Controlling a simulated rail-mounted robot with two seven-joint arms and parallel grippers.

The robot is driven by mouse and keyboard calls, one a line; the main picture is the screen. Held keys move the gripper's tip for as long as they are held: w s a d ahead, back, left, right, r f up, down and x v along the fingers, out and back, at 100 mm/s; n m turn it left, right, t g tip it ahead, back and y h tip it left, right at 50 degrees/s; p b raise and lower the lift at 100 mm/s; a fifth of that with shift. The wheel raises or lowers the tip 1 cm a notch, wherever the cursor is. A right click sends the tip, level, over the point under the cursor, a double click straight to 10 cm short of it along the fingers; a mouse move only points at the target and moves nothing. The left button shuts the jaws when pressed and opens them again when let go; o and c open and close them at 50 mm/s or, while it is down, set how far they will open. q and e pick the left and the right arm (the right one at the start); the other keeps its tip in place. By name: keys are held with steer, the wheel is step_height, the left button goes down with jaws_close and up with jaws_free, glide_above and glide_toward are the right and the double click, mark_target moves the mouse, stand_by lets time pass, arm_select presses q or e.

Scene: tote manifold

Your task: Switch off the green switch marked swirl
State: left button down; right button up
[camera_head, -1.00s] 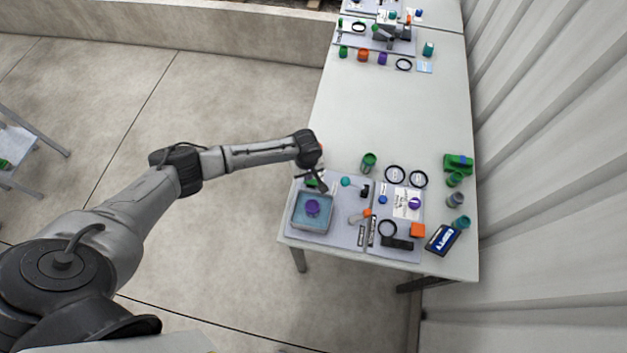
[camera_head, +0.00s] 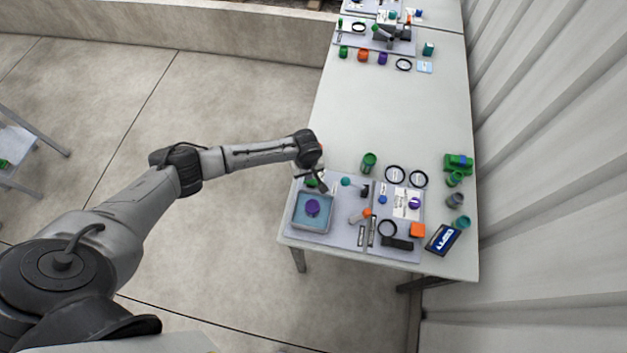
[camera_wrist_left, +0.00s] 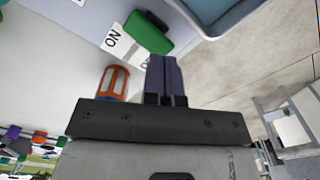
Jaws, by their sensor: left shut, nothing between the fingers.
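The green switch (camera_wrist_left: 150,33) shows at the top of the left wrist view, beside a white label (camera_wrist_left: 117,42) reading ON. The word swirl cannot be read, and the fingers hide part of the label. In the head view the switch is a small green spot (camera_head: 311,183) at the back edge of the tray with the purple knob. My left gripper (camera_wrist_left: 164,58) is shut and empty, its tips right at the near edge of the switch; contact cannot be told. It shows above the panel in the head view (camera_head: 321,184). My right gripper is out of view.
A blue-lined tray (camera_head: 296,218) with a purple knob (camera_head: 312,207) is just in front of the switch. An orange-and-white container (camera_wrist_left: 113,83) stands close beside the fingers. A green cup (camera_head: 368,162) stands further right. The table's middle (camera_head: 395,110) is clear.

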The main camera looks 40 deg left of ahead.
arm_select(q)
steer(key=shift+f, duration=0.5)
stand_by(0.5)
steer(key=shift+f+b, duration=0.5)
steer(key=shift+f, duration=0.05)
steer(key=shift+f, duration=0.35)
stand_by(0.4)
steer(key=shift+r, duration=0.1)
steer(key=shift+r+p, duration=0.9)
steer(key=shift+p, duration=0.1)
step_height(320, 180, up, 5)
steer(key=p, duration=0.6)
steer(key=shift+r, duration=0.1)
